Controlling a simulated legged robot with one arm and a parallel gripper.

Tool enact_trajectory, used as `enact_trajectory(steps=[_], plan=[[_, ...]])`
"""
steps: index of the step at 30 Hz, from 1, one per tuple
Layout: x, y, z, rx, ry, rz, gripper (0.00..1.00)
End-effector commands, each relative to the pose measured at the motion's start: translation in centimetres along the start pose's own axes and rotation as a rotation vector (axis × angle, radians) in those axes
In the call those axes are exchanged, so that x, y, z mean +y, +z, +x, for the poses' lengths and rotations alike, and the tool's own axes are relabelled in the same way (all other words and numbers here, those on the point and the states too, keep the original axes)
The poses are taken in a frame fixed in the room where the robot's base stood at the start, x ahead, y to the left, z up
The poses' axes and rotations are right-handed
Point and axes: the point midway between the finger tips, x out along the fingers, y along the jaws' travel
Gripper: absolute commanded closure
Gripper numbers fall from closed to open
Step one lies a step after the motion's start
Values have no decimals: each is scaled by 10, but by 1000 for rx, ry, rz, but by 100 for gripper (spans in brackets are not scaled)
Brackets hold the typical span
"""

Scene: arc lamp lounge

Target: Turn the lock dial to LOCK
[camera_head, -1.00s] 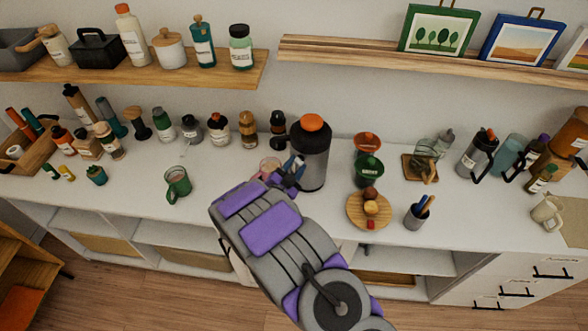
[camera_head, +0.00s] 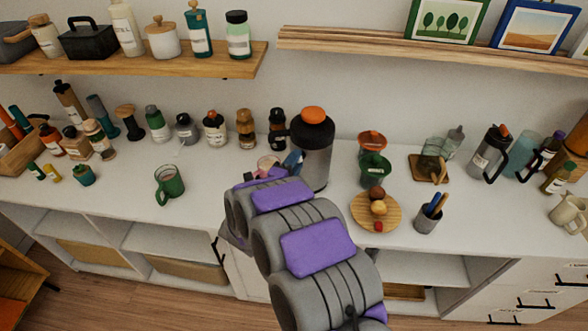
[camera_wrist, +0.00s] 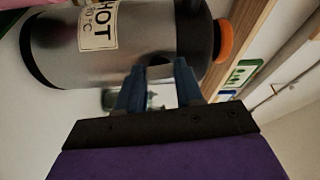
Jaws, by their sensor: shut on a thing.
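A grey and black carafe (camera_head: 316,155) with an orange top (camera_head: 313,115) stands upright on the white counter. In the wrist view the carafe (camera_wrist: 150,32) appears sideways, with a HOT label (camera_wrist: 98,25) and the orange top (camera_wrist: 223,40) at right. My gripper (camera_head: 293,161) is at the carafe's left side, partly hidden behind my arm. In the wrist view my gripper's (camera_wrist: 158,75) blue fingers stand apart on either side of a dark part, which looks like the carafe's black handle. I cannot make out a lock dial or its markings.
A pink cup (camera_head: 267,163) is close to the left of my gripper. A green mug (camera_head: 169,186) stands farther left. Dark green and orange pieces and a round wooden board (camera_head: 362,211) are at right. Bottles line the back; a wooden shelf (camera_head: 430,55) hangs above.

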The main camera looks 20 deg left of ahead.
Motion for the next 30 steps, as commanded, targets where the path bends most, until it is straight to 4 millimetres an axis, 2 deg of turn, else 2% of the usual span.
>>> enact_trajectory(steps=[10, 25, 26, 30], plan=[[2, -1, 0, 2, 5, 121, 94], [4, -2, 0, 3, 8, 137, 94], [4, -2, 0, 3, 8, 137, 63], [3, -2, 0, 3, 7, 137, 50]])
